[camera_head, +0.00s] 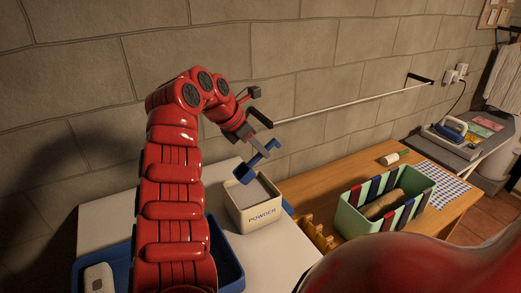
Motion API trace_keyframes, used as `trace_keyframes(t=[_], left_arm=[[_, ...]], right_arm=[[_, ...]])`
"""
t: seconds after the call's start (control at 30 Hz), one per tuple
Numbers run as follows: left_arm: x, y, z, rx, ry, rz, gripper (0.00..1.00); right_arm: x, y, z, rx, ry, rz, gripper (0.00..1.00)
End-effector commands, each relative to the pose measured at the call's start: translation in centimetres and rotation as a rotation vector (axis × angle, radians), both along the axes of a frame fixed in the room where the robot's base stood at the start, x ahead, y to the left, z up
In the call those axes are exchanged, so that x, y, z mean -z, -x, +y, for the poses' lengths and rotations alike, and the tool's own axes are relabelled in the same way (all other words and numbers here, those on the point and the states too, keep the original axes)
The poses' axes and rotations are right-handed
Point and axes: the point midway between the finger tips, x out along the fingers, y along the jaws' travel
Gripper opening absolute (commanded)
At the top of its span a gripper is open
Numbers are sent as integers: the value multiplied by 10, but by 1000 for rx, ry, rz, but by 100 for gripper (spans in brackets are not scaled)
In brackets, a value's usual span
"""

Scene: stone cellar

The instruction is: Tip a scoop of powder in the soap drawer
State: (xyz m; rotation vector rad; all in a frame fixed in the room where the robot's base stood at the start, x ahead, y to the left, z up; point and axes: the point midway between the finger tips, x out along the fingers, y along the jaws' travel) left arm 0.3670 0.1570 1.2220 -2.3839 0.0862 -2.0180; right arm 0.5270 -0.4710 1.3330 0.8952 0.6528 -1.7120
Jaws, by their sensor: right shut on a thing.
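My right gripper (257,138) is shut on a blue scoop (248,174). It holds the scoop at the back left rim of the cream box labelled POWDER (253,218). The scoop is tilted, and its bowl hangs low at the box's edge. I cannot tell whether the bowl touches the box or holds powder. Pale powder (261,191) shows inside the open box. The box stands on a white top (108,219). I cannot make out a soap drawer. My left gripper is not in view.
A blue tray (232,270) with a white object (98,278) lies at the left, partly behind my arm. An iron (450,131) sits at the far right.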

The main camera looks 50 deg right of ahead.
Motion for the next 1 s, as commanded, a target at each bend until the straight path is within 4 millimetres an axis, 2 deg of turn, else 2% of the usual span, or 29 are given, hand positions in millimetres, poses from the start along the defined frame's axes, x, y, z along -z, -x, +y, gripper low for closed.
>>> trace_keyframes(t=[0.03,0.4,0.8,1.0], left_arm=[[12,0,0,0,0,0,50],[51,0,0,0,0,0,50],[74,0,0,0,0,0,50],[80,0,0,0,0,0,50]], right_arm=[[11,-1,1,-2,9,3,0],[40,-2,7,-1,89,30,0],[81,-2,7,0,85,29,0],[93,-2,6,0,85,29,0]])
